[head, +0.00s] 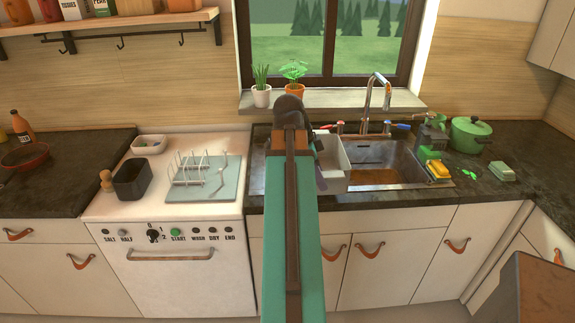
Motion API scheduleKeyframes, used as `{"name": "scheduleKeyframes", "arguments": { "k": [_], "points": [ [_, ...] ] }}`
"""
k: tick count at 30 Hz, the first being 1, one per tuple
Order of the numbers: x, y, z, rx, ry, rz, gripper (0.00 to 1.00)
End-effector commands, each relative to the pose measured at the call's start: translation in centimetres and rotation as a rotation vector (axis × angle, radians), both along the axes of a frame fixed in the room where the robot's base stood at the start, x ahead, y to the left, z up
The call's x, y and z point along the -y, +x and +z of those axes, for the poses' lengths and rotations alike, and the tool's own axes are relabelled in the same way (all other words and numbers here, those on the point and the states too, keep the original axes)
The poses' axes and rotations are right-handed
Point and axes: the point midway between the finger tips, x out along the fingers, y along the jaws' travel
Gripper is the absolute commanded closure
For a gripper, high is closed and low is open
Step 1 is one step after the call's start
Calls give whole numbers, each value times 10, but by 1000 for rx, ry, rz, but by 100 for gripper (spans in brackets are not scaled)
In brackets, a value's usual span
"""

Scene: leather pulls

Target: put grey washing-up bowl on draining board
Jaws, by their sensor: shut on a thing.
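The grey washing-up bowl (334,153) shows as a pale, box-like shape just right of my arm, at the left end of the sink. Its left part is hidden behind my arm. My gripper (319,147) is mostly hidden by the arm, with only dark parts showing beside the bowl, and it is shut on the bowl. I cannot tell whether the bowl is lifted or touching the surface below. The draining board is not clearly seen; the area left of the sink basin is largely covered by my arm and the bowl.
The steel sink (385,163) has a tap (378,92) behind it. A yellow sponge (437,170), a soap bottle and a green pot (470,133) stand to its right. A wire rack on a pale mat (228,188) and a dark container (132,180) stand on the white appliance at left.

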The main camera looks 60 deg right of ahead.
Motion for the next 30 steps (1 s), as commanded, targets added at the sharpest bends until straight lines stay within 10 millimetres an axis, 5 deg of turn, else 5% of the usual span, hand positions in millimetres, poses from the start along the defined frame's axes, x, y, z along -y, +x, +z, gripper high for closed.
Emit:
{"name": "scheduleKeyframes", "arguments": {
  "k": [30],
  "points": [
    [51, 126, -10, 0, 0, 4, 100]
  ]
}}
